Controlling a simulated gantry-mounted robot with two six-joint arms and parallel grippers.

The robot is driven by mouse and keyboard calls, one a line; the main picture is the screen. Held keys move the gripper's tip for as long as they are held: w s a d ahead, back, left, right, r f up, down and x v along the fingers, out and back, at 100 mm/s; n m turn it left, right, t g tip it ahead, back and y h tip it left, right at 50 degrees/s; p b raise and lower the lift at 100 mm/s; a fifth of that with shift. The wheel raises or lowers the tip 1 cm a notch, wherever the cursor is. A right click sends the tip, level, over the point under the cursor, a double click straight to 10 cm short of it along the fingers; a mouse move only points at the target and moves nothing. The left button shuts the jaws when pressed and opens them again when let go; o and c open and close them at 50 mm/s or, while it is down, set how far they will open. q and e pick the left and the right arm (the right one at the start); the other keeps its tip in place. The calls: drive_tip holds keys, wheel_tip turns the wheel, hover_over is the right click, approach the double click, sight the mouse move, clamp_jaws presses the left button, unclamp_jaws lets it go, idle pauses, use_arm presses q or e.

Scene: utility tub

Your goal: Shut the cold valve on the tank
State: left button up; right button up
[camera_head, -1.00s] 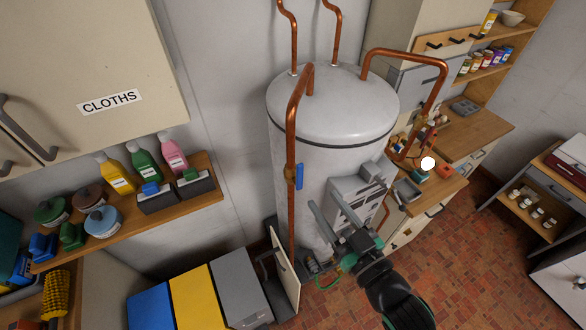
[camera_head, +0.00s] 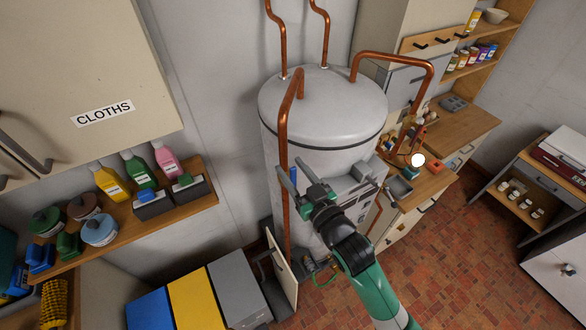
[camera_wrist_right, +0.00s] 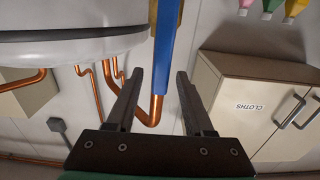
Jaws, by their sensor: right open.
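The white tank (camera_head: 325,115) stands in the middle of the head view. A copper pipe (camera_head: 285,130) runs down its left front and carries a valve with a blue lever (camera_head: 293,175). My right gripper (camera_head: 292,169) is open at the lever, with its fingers pointing up toward the pipe. In the right wrist view the blue lever (camera_wrist_right: 166,45) hangs upright in line with the gap between the open fingers (camera_wrist_right: 160,82). No finger visibly touches it. The valve body is hidden in the head view. My left gripper is not in view.
A grey control box (camera_head: 355,185) is on the tank's front, close to my right gripper. Blue, yellow and grey bins (camera_head: 195,295) stand below left. A shelf with bottles (camera_head: 185,205) is at left. More copper pipes (camera_head: 405,55) rise from the tank top.

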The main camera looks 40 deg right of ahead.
clamp_jaws()
idle(1.3)
